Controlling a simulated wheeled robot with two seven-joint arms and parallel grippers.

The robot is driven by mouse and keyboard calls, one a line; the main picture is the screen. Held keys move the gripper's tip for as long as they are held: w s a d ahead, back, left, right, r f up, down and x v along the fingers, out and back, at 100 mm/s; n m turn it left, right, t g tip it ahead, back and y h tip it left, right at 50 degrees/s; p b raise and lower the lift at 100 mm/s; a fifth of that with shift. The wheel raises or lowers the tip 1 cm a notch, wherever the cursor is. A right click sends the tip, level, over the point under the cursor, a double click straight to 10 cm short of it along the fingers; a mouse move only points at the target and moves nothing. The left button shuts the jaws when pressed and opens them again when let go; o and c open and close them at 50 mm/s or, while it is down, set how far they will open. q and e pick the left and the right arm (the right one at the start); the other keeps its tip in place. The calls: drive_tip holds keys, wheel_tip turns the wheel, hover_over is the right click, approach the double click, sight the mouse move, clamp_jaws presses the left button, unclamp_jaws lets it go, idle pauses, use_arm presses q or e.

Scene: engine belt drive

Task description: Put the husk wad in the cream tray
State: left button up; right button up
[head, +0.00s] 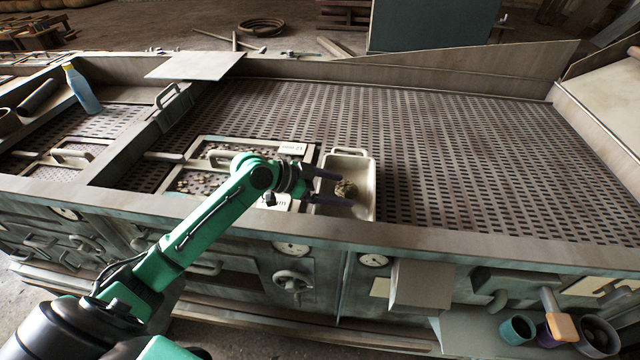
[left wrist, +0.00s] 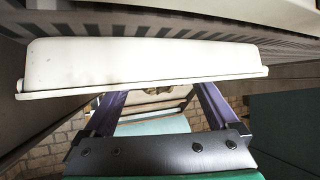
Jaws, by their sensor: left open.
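The cream tray (head: 365,165) sits on the perforated deck near its front edge, with a raised handle at its back. The husk wad (head: 346,188), a small rough brownish-green lump, shows within the tray's outline. My left gripper (head: 334,187) reaches over the tray from the left, its two dark fingers apart, with the wad at their tips. In the left wrist view, the tray's outer wall (left wrist: 140,62) hides the fingertips and most of the wad (left wrist: 164,90), which shows in a sliver past the rim between the fingers. My right gripper is not in view.
Two shallow framed trays of small bits (head: 200,182) with white labels lie left of the cream tray, partly behind my arm. A blue bottle (head: 82,88) stands at the far left. The perforated deck (head: 470,150) to the right is clear. Cups (head: 517,329) stand low at the front right.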

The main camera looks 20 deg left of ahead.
use_arm(q)
drive_tip(key=b+v, duration=0.3)
drive_tip(key=v, duration=0.7)
drive_tip(key=shift+s+a, duration=0.15)
drive_tip(key=shift+s+a+r, duration=0.1)
drive_tip(key=shift+a+r, duration=0.05)
drive_tip(key=shift+r, duration=0.1)
